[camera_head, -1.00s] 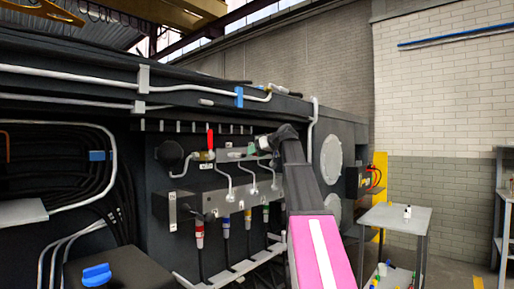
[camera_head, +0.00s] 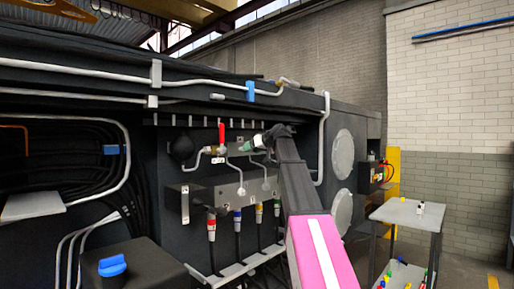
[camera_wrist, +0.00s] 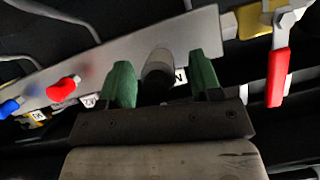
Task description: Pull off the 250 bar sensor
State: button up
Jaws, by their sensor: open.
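My gripper (camera_head: 246,147) is at the chassis panel, right of the red-handled valve (camera_head: 221,134) in the head view. In the wrist view, my gripper's (camera_wrist: 162,82) two green fingers are open. A dark grey cylindrical part (camera_wrist: 157,64) stands between them, in front of a grey metal plate (camera_wrist: 128,52). It may be the 250 bar sensor, but no pressure marking is readable. A gap shows at its right side; contact on the left is unclear. A white label beside the cylinder is partly hidden by the right finger. My arm covers part of the panel in the head view.
In the wrist view, a red knob (camera_wrist: 63,88) and a blue one (camera_wrist: 9,108) sit to the left, and a red valve handle (camera_wrist: 278,75) hangs to the right. Hoses with coloured connectors (camera_head: 237,216) are below. A small table (camera_head: 408,214) stands at right.

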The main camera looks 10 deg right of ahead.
jog(key=shift+w+a+f, duration=0.1)
jog(key=shift+w+a, duration=0.05)
grip_shut()
dwell(0.4)
jog(key=shift+s, duration=0.2)
jog(key=shift+s+d, duration=1.2)
jog(key=shift+s, duration=0.25)
